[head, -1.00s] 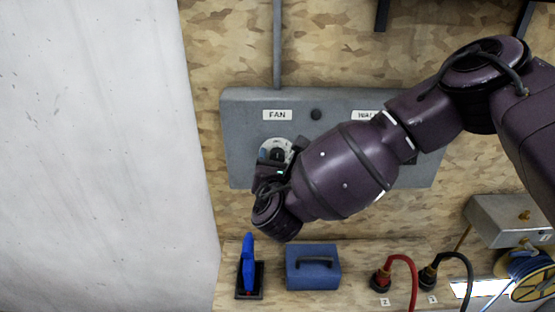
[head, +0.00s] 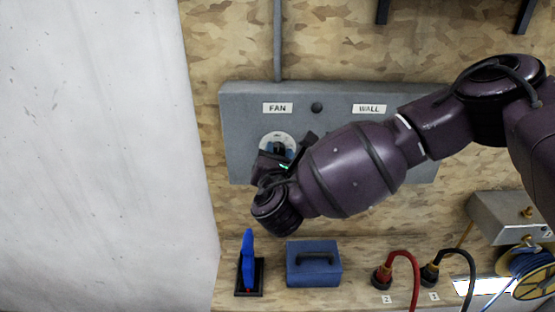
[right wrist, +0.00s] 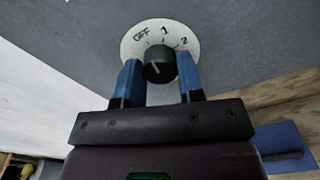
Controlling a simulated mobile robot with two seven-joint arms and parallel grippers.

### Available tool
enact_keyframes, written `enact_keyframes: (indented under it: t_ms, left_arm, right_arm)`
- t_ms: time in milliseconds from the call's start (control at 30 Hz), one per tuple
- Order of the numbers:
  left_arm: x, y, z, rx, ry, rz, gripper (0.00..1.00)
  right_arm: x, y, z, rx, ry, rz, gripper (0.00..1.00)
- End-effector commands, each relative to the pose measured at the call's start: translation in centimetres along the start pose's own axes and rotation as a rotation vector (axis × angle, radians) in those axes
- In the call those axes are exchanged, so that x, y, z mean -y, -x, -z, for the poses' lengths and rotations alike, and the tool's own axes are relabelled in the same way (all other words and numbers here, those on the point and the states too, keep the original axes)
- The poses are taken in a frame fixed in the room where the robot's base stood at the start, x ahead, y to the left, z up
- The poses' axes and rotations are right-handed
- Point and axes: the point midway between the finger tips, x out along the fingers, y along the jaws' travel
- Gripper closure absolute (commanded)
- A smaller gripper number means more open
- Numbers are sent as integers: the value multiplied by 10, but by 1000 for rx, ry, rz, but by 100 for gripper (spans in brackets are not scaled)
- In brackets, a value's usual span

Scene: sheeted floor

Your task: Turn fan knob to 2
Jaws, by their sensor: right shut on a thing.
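The fan knob (right wrist: 158,64) is a round black knob on a white dial (right wrist: 133,44) marked OFF, 1 and 2. The dial also shows in the head view (head: 266,141), under the FAN label (head: 277,108) on the grey panel, partly covered by my gripper. My right gripper (right wrist: 159,78) has its two blue fingers on either side of the knob and is shut on it. It shows in the head view (head: 279,152) in front of the dial. A pale mark shows on the knob, but I cannot tell which label it points to. My left gripper is out of view.
The grey panel (head: 240,125) also carries a WALL label (head: 369,109), with the area below it hidden by my right arm. Below are a blue upright lever (head: 248,262), a blue box (head: 314,272), and red (head: 402,256) and black (head: 456,258) cables. A white wall (head: 100,150) is at left.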

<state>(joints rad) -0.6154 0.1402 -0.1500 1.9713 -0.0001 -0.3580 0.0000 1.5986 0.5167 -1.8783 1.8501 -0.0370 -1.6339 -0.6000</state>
Motion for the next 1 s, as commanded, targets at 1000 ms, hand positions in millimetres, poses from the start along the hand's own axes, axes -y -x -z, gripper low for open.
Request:
enact_keyframes:
  t_ms: [1000]
  left_arm:
    - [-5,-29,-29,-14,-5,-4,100]
  right_arm:
    - [3,0,3,0,-940,6,88]
